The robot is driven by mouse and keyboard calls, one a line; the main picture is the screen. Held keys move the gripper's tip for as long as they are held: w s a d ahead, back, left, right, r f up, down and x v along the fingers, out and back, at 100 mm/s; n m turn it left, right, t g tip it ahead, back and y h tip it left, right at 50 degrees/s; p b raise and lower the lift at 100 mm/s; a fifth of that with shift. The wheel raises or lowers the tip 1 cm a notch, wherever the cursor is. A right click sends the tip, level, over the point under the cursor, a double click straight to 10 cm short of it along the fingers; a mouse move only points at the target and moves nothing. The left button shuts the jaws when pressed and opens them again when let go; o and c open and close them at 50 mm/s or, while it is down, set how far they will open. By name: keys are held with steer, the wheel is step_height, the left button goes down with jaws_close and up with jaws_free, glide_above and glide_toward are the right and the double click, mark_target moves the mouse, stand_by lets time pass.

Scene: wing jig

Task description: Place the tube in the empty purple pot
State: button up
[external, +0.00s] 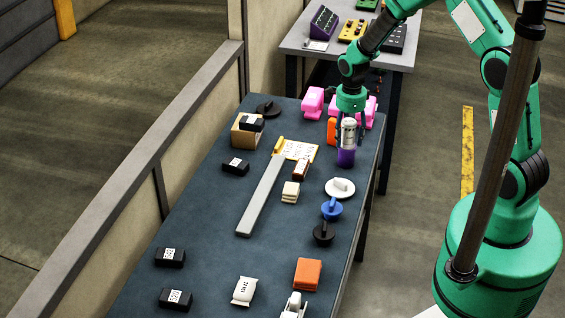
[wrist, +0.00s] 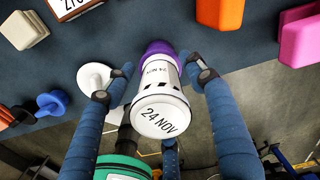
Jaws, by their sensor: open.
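The tube (external: 348,132) is white with dark print. Its end marked "24 NOV" faces the camera in the wrist view (wrist: 161,116). Its lower end sits in the purple pot (external: 346,157), which stands on the blue-grey table and also shows in the wrist view (wrist: 161,49). The tube looks upright. My gripper (external: 348,122) is above the pot. In the wrist view its blue fingers (wrist: 163,72) are apart, one on each side of the tube, with gaps visible. The inside of the pot is hidden by the tube.
A white disc with a handle (external: 340,187) stands close in front of the pot, with a blue one (external: 332,208) beyond it. An orange block (external: 332,131) and pink blocks (external: 312,102) are close behind. The table's right edge is near the pot.

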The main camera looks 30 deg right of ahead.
steer(key=shift+r, duration=0.15)
step_height(320, 180, up, 12)
stand_by(0.6)
stand_by(0.4)
